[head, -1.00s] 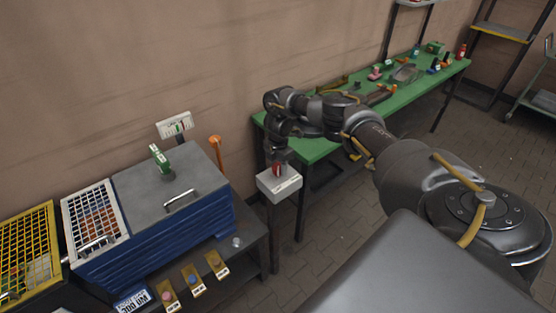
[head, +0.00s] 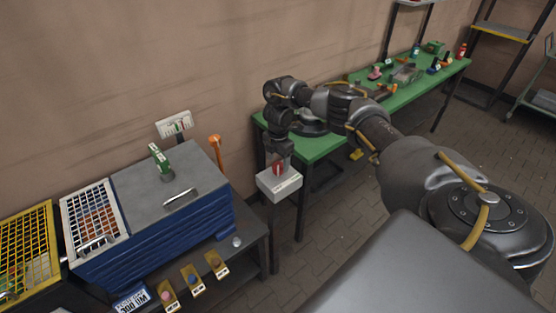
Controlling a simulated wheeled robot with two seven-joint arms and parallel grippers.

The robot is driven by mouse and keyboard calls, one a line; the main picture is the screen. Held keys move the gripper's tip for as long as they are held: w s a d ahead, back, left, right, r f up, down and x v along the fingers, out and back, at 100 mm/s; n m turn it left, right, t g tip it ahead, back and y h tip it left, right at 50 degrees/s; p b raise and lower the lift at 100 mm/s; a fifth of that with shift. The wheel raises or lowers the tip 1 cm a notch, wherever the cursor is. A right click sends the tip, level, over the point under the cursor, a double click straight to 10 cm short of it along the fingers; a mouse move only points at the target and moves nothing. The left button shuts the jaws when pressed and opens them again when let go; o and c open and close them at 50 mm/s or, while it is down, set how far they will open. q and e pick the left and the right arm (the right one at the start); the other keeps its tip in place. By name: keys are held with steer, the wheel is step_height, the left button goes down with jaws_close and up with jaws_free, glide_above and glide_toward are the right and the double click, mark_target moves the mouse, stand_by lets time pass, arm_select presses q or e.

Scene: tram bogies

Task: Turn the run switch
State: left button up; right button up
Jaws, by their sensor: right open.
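The run switch is a red knob (head: 277,168) on top of a small light-grey box (head: 281,184) on a post, between the blue machine and the green bench. My right gripper (head: 278,161) points down directly over the box, with its fingers at the red knob. It is open. Its fingers are small and dark here, so I cannot tell whether they touch the knob. My left gripper is not in view.
A blue machine (head: 165,245) with a grey lid and a white mesh guard (head: 93,218) stands at left. An orange-topped lever (head: 216,142) rises behind it. The green bench (head: 325,143) with several small parts runs behind my right arm. Paved floor (head: 350,220) is open below.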

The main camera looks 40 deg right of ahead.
mark_target(278, 165)
step_height(278, 165, up, 8)
steer(key=p, duration=0.1)
stand_by(0.7)
